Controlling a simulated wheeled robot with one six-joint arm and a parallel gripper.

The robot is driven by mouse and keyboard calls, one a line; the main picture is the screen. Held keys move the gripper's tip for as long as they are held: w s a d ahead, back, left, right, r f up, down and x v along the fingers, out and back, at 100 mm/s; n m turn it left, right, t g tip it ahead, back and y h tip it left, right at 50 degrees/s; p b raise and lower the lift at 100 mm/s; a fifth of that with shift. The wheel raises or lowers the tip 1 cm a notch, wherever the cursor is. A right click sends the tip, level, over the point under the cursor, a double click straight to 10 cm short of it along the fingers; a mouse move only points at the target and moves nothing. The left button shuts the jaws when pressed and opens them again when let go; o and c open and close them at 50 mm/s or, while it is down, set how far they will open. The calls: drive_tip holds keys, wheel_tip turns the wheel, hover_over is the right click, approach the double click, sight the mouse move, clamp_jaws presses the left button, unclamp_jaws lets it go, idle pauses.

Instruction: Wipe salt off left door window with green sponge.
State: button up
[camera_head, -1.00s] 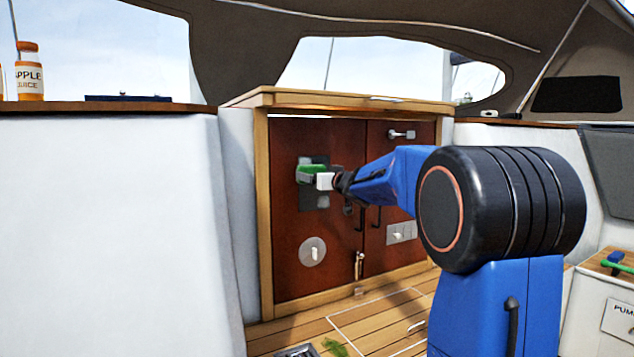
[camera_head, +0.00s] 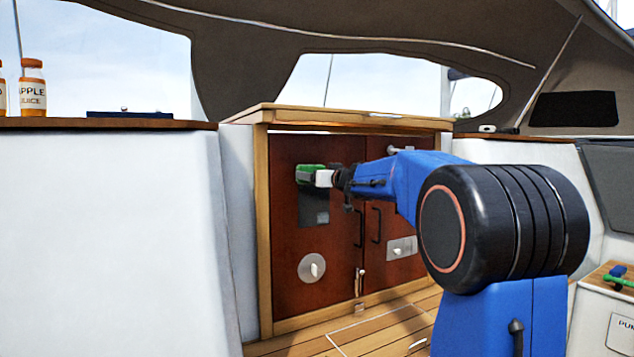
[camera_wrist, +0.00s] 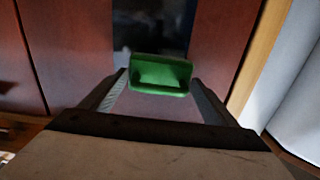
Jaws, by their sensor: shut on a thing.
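The green sponge (camera_head: 309,174) is in my gripper (camera_head: 325,178), which is shut on it. The sponge is at the upper part of the dark window (camera_head: 314,210) in the left wooden door (camera_head: 288,226). It covers the top of that window in the head view. The visible glass below it looks dark, with no clear pale patch. In the wrist view the sponge (camera_wrist: 160,75) sits between my fingertips, with the dark glass (camera_wrist: 150,25) behind it. I cannot tell whether the sponge touches the glass.
The right door (camera_head: 397,225) has a black handle and a latch at the top. A round plate with a knob (camera_head: 312,268) is low on the left door. Juice bottles (camera_head: 33,88) stand on the left ledge. The wooden floor before the doors looks clear.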

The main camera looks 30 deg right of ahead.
drive_tip(key=shift+s+r, duration=0.1)
drive_tip(key=shift+r, duration=0.05)
drive_tip(key=shift+s, duration=2.9)
drive_tip(key=shift+d, duration=0.1)
drive_tip(key=s, duration=0.3)
drive_tip(key=w+d+f, duration=0.1)
drive_tip(key=d+f, duration=0.1)
drive_tip(key=f, duration=0.8)
drive_tip(key=d+f, duration=0.2)
drive_tip(key=f, duration=0.7)
drive_tip(key=w, duration=0.6)
drive_tip(key=shift+w+f, duration=0.1)
drive_tip(key=shift+w, duration=1)
